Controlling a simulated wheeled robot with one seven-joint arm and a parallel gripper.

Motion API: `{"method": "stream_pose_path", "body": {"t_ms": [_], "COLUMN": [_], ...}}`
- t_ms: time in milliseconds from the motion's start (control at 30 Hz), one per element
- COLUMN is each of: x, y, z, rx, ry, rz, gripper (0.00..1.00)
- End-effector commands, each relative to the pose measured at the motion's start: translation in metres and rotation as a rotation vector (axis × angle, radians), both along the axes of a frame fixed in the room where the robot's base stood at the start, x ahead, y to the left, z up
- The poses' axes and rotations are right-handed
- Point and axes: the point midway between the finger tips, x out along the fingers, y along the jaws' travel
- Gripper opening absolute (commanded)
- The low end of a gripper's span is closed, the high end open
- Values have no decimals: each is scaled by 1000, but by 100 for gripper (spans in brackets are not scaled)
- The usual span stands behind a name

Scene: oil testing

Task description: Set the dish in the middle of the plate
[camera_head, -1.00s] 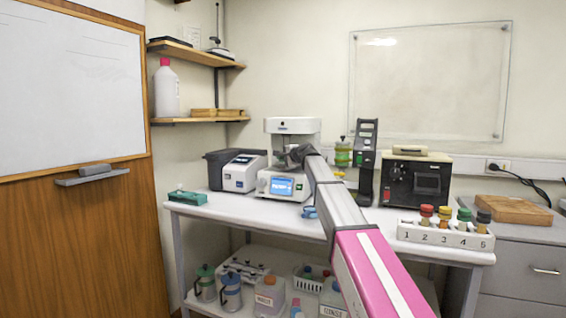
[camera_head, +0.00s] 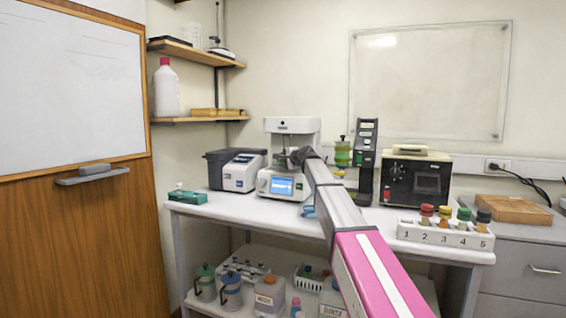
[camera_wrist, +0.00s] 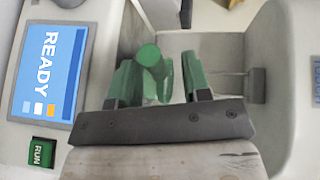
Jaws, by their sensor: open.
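My gripper (camera_wrist: 160,66) is inside the opening of the white machine (camera_head: 291,126) with the blue screen; the wrist view shows its two green fingers apart. A green round-topped piece (camera_wrist: 148,54) stands between the fingers, closer to the left one; it may be a handle on the dish. The dish's bowl cannot be made out. The plate cannot be clearly told from the machine's pale inner surfaces. In the head view, my arm and the machine hide the fingers and what lies between them.
The machine's screen (camera_wrist: 48,65) reads READY, above a green RUN button (camera_wrist: 42,152). A grey device (camera_head: 240,171) stands left of the machine. A black-fronted box (camera_head: 417,180) and a numbered rack of capped vials (camera_head: 446,234) are on the right. The front left bench is mostly clear.

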Motion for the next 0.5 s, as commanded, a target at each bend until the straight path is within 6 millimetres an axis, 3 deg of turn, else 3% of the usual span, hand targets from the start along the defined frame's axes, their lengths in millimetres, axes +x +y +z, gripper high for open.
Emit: {"method": "stream_pose_path", "body": {"t_ms": [267, 500], "x": [-26, -62], "y": [-21, -52], "z": [6, 16], "rx": [-1, -1], "ry": [-1, -1], "rz": [-1, -2], "gripper": [44, 44]}}
